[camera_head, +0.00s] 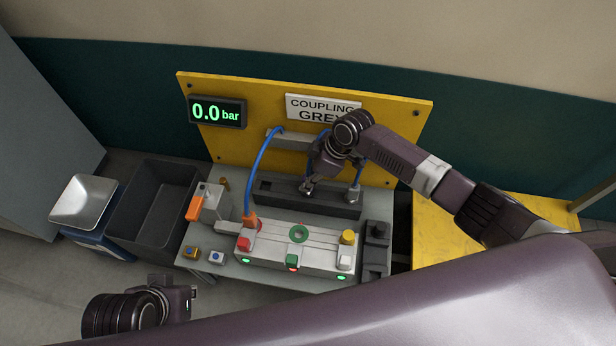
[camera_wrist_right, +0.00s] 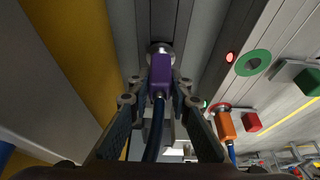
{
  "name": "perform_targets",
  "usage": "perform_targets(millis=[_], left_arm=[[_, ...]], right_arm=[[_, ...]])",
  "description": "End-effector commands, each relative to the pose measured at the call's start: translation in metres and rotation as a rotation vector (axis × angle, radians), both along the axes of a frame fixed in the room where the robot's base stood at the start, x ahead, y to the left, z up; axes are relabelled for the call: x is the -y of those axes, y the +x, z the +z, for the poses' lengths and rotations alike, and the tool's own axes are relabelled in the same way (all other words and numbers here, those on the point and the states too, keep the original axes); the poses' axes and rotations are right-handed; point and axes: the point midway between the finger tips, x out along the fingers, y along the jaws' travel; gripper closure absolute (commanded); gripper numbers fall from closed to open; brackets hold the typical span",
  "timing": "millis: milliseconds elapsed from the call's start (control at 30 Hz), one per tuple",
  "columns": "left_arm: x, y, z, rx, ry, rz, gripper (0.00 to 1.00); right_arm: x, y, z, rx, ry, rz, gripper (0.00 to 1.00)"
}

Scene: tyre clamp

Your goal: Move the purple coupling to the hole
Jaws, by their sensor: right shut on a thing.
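The purple coupling (camera_wrist_right: 160,75) is between the fingers of my right gripper (camera_wrist_right: 158,100), which is shut on it. A dark blue hose runs from its near end. Its far end is at a round metal fitting (camera_wrist_right: 160,47) in the dark rack; I cannot tell whether it is seated. In the head view my right gripper (camera_head: 308,186) is at the dark rack (camera_head: 335,207), hiding most of the coupling. A green-ringed hole (camera_head: 299,233) lies on the pale fixture, also seen in the wrist view (camera_wrist_right: 253,62). My left gripper (camera_head: 180,298) is low at left, its jaws unclear.
An orange coupling (camera_head: 250,218) with a blue hose stands at a red ring on the fixture (camera_head: 290,258). A grey coupling (camera_head: 355,192) is right of my gripper. The yellow panel (camera_head: 240,150) stands behind, with a 0.0 bar display (camera_head: 216,111) and a partly hidden sign (camera_head: 318,105).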

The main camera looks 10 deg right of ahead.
Motion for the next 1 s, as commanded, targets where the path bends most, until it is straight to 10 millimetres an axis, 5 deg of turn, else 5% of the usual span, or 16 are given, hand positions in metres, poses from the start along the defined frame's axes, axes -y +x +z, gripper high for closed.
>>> perform_targets(millis=[433,467,633,1000], left_arm=[[0.0008,0.0025,-0.0013,0.010,-0.003,-0.001,1.00],[0.0009,0.0025,-0.0013,0.010,-0.003,-0.001,1.00],[0.0010,0.0026,-0.0014,0.010,-0.003,-0.001,1.00],[0.0020,0.0041,-0.0013,0.013,-0.005,-0.001,1.00]], right_arm=[[-0.0001,0.0001,-0.0045,0.000,0.001,0.000,1.00],[0.0000,0.0002,-0.0044,0.000,0.001,0.000,0.80],[0.0000,0.0001,-0.0044,0.000,0.001,0.000,0.61],[0.0020,-0.0003,-0.0002,0.001,0.001,0.000,0.61]])
